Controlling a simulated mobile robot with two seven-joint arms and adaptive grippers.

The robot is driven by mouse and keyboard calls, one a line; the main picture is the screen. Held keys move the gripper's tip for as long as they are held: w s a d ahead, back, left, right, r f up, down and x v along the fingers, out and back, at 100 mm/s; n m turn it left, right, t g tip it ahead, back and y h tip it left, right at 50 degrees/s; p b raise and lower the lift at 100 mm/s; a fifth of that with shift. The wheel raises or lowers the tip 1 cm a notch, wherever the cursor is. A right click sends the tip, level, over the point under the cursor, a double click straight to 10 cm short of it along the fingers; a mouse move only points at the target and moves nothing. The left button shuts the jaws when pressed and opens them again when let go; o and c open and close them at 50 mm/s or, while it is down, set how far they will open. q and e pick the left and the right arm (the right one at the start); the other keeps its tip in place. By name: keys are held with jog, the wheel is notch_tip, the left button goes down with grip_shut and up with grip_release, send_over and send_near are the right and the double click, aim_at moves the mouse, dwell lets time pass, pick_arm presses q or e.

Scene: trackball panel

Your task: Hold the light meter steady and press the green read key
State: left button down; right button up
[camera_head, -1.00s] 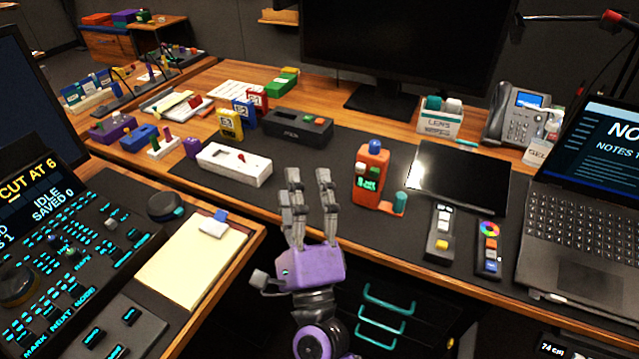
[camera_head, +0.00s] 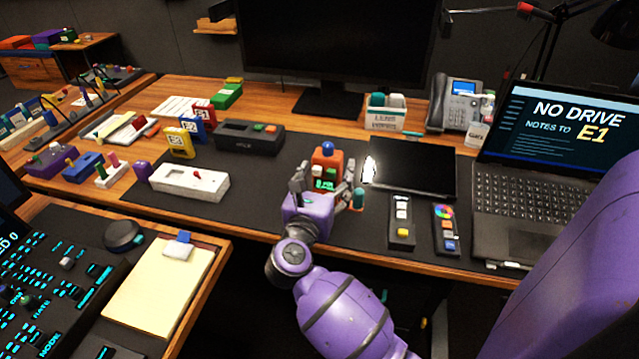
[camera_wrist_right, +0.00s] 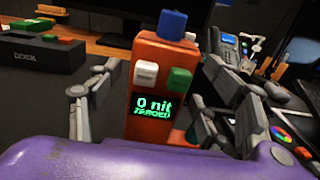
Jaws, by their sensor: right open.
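The orange light meter (camera_head: 327,158) stands upright on the dark desk mat, with a blue cap on top. In the right wrist view the light meter (camera_wrist_right: 145,52) fills the middle. Its green key (camera_wrist_right: 180,80) is beside a white key (camera_wrist_right: 146,74), above a display (camera_wrist_right: 156,106) reading "0 nit" and what looks like "ZEROED". My right gripper (camera_head: 323,176) is open at the meter's near side, one finger on either side of its body. In the wrist view gaps show beside the meter; contact is not clear. My left gripper is out of view.
A teal cylinder (camera_head: 359,198) is close to the right finger. A black tablet (camera_head: 410,177) and two small controllers (camera_head: 402,222) lie to the right. A white box (camera_head: 188,184) and black dock (camera_head: 248,138) are left. The mat between the white box and meter is clear.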

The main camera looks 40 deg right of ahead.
jog(key=shift+x, duration=1.25)
jog(key=shift+a, duration=0.1)
jog(key=c, duration=1.4)
